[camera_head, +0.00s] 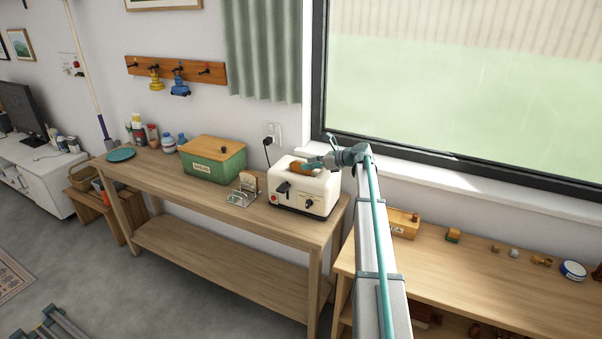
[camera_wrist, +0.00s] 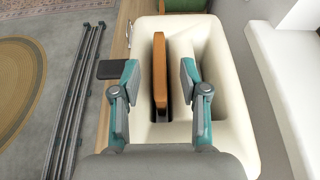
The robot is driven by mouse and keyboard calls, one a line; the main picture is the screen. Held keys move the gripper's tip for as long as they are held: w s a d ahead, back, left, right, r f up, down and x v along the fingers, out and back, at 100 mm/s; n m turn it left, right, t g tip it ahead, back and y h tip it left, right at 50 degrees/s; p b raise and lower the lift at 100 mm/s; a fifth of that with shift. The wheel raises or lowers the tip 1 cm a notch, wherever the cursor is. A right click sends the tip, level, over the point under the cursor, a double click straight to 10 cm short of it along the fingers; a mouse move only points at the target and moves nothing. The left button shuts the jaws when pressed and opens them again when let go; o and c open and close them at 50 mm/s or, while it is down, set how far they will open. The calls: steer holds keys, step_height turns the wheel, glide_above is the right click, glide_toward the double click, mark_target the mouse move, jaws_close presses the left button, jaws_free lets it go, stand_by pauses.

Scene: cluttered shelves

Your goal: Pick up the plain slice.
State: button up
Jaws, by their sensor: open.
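A brown slice (camera_wrist: 160,70) stands upright in the left slot of the white toaster (camera_wrist: 227,90), with its top sticking out. In the head view the same slice (camera_head: 301,169) shows above the toaster (camera_head: 318,186). My gripper (camera_wrist: 159,76) is open over the toaster, one finger on each side of the slice, with gaps visible on both sides. It also shows in the head view (camera_head: 318,163). Another slice (camera_head: 248,182) stands in the wire rack (camera_head: 240,199) left of the toaster. I cannot tell which slice is called plain.
A green box with a wooden lid (camera_head: 212,160) stands left of the rack on the wooden table (camera_head: 185,184). The window sill (camera_head: 450,176) is close on the right. The table's front strip is clear.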

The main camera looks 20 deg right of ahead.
mark_target(295, 166)
steer(key=p+x, duration=0.1)
steer(key=x, duration=0.2)
steer(key=shift+w+a, duration=0.15)
jaws_close()
